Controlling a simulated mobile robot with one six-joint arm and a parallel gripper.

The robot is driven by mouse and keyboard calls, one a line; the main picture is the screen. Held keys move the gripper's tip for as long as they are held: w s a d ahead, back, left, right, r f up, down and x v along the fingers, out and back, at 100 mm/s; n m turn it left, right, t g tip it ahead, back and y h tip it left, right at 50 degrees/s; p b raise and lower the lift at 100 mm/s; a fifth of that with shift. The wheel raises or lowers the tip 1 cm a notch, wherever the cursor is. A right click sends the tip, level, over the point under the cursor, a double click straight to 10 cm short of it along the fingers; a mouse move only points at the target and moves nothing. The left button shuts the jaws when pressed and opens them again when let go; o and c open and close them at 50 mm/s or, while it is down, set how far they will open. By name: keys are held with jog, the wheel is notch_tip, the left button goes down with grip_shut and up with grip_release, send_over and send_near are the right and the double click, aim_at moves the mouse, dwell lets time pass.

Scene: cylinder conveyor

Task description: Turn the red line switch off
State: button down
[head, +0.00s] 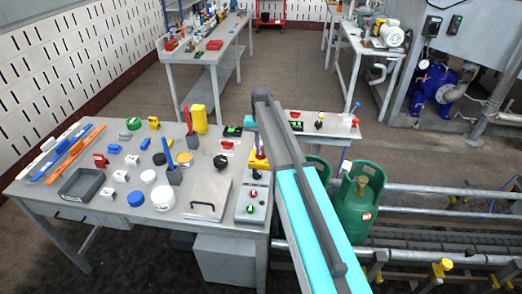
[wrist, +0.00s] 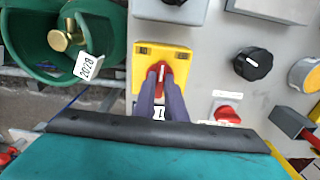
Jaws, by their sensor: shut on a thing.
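The red line switch (wrist: 161,68) is a red rotary handle on a yellow plate (wrist: 144,57), seen in the wrist view. My gripper (wrist: 160,85) has both purple fingers closed around the red handle, one on each side. The handle points roughly along the fingers, and a white label with a dark "I" mark (wrist: 158,113) shows between them. The fingers hide the lower handle. In the head view the yellow switch box (head: 257,163) stands at the right end of the workbench, partly hidden by my arm.
A black knob (wrist: 252,64) and another red knob (wrist: 227,115) lie right of the switch. A green gas cylinder (head: 358,205) stands at the conveyor right of my arm. The workbench (head: 100,212) holds many small parts, a grey tray (head: 80,184) and a control box (head: 252,205).

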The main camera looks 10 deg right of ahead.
aim_at(261, 150)
jog(key=m, duration=0.4)
jog(key=shift+b, duration=0.3)
jog(key=m, duration=0.4)
jog(key=shift+m, duration=0.3)
jog(key=c, duration=1.8)
grip_release()
jog(key=shift+r+b, duration=0.15)
jog(key=shift+b, duration=0.15)
notch_tip(261, 150, up, 14)
jog(key=b, duration=0.3)
jog(key=shift+f, duration=0.2)
